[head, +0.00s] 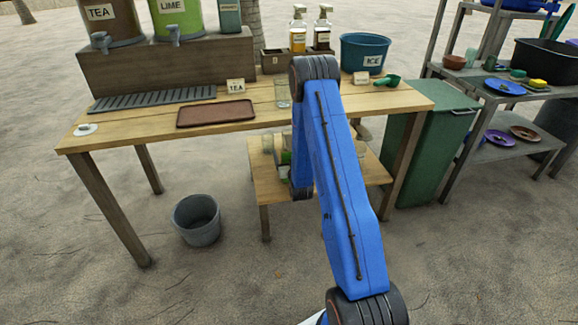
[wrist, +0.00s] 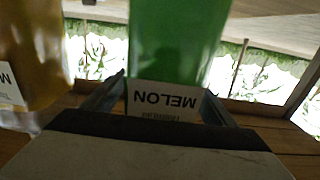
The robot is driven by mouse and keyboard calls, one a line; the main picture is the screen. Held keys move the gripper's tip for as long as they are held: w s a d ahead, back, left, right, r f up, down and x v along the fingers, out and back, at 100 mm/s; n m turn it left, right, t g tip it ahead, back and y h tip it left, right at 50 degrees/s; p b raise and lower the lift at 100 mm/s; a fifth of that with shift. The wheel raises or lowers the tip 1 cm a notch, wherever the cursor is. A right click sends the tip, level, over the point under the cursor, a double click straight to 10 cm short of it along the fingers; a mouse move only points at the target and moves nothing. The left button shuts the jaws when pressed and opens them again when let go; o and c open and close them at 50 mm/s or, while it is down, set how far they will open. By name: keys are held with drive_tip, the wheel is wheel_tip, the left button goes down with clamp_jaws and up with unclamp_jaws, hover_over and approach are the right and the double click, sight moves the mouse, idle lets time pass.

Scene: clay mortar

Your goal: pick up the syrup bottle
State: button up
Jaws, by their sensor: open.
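A green syrup bottle (wrist: 178,45) with a white MELON label, upside down in the picture, stands close in front of the wrist camera. My gripper (wrist: 163,90) is open, with one finger on each side of the bottle's labelled part. I cannot tell whether either finger touches it. In the head view my blue arm reaches over the table and down, and the gripper is hidden. Another bottle, amber with a white label (wrist: 35,55), is close on the left in the wrist view.
The wooden table (head: 190,135) carries a brown tray (head: 215,113), a clear glass (head: 282,93), pump bottles (head: 298,37) and a blue ICE bucket (head: 364,54). A lower shelf (head: 268,185) holds partly hidden items. A grey bucket (head: 197,220) stands on open sand.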

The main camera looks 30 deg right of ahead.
drive_tip(key=shift+c, duration=0.6)
drive_tip(key=c, duration=1.6)
